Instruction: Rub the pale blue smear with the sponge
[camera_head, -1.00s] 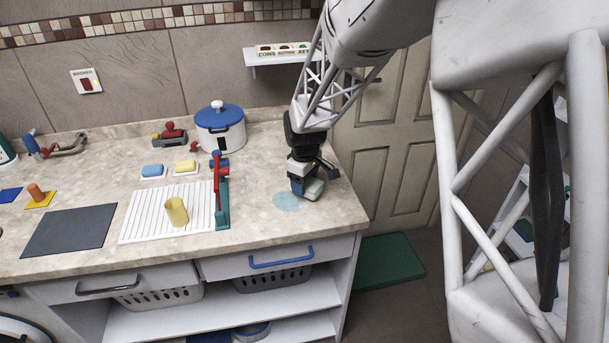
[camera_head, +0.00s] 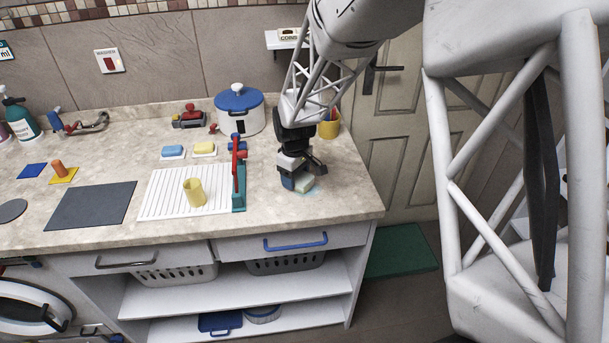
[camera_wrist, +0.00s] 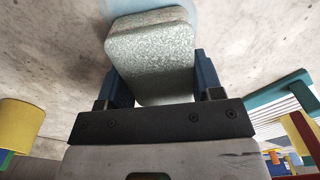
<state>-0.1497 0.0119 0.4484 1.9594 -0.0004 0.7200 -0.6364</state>
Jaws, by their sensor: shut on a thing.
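My gripper (camera_head: 297,184) is shut on a pale grey-green sponge (camera_head: 304,184) near the right end of the countertop. In the wrist view the speckled sponge (camera_wrist: 152,55) sits between the two blue fingers of my gripper (camera_wrist: 157,80). The pale blue smear (camera_head: 312,191) is mostly hidden under the sponge and gripper in the head view; a bit shows at the right. In the wrist view part of the smear (camera_wrist: 183,6) shows beyond the sponge. The sponge is down at the smear; I cannot tell how firmly it touches.
A red and teal upright fixture (camera_head: 238,180) stands left of my gripper, beside a white ribbed mat (camera_head: 165,195) with a yellow cup (camera_head: 194,192). A white pot with a blue lid (camera_head: 239,108) and a yellow container (camera_head: 330,124) stand behind. The counter front is clear.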

